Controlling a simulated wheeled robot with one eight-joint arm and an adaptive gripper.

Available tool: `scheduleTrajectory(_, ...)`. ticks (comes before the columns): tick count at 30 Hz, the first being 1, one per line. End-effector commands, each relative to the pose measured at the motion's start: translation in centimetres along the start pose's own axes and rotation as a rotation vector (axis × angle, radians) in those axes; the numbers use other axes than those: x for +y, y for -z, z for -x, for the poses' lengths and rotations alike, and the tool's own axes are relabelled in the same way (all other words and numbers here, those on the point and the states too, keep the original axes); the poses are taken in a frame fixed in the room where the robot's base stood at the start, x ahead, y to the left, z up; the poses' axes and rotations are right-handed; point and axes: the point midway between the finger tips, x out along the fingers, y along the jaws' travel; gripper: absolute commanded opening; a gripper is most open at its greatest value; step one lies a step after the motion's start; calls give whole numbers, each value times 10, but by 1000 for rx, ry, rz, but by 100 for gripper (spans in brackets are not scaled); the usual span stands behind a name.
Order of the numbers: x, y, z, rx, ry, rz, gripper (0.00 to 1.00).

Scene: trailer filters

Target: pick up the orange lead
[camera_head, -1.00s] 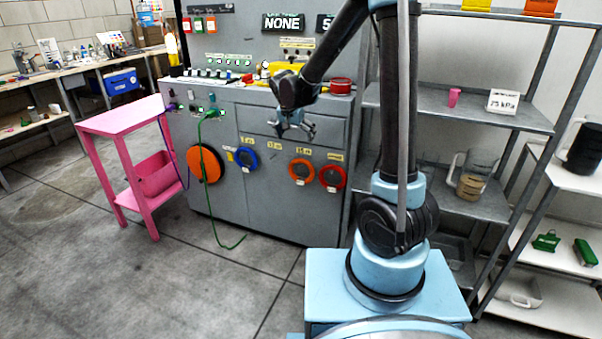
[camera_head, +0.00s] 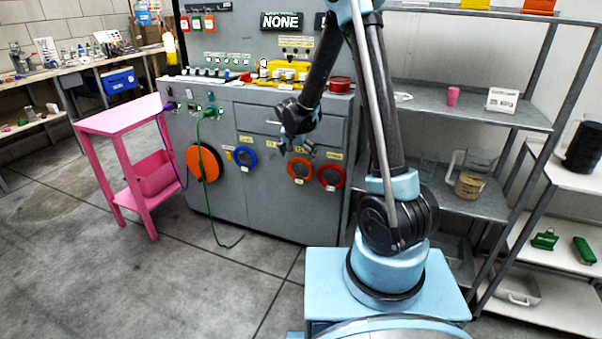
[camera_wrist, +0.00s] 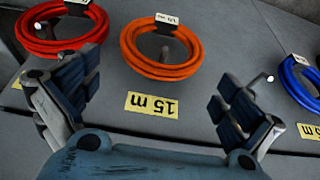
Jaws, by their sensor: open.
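The orange lead (camera_head: 300,170) hangs as a coil on the front of the grey cabinet, between the blue and red coils. In the wrist view the orange lead (camera_wrist: 161,66) hangs on a peg with a white tag, above a yellow "15 m" label. My gripper (camera_head: 296,148) is in front of the cabinet, just above the orange coil in the head view. In the wrist view my gripper (camera_wrist: 155,98) is open and empty, its fingers apart on either side of the label. The coil lies beyond the fingertips, not between them.
A red coil (camera_head: 332,177) and a blue coil (camera_head: 245,157) hang to either side. A larger orange disc (camera_head: 196,163) and a green cable (camera_head: 213,200) are further left. A pink stand (camera_head: 125,125) stands left of the cabinet. A shelf rack (camera_head: 480,115) stands right.

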Motion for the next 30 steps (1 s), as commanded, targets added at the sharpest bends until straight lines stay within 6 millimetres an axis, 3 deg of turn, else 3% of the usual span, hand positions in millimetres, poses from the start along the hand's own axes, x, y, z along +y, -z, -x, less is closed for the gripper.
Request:
scheduleTrajectory(7, -1, 1, -11, 0, 0, 0, 100)
scheduleTrajectory(18, -2, 3, -49, -1, 0, -1, 100)
scheduleTrajectory(30, -2, 4, -56, 0, -1, -1, 98)
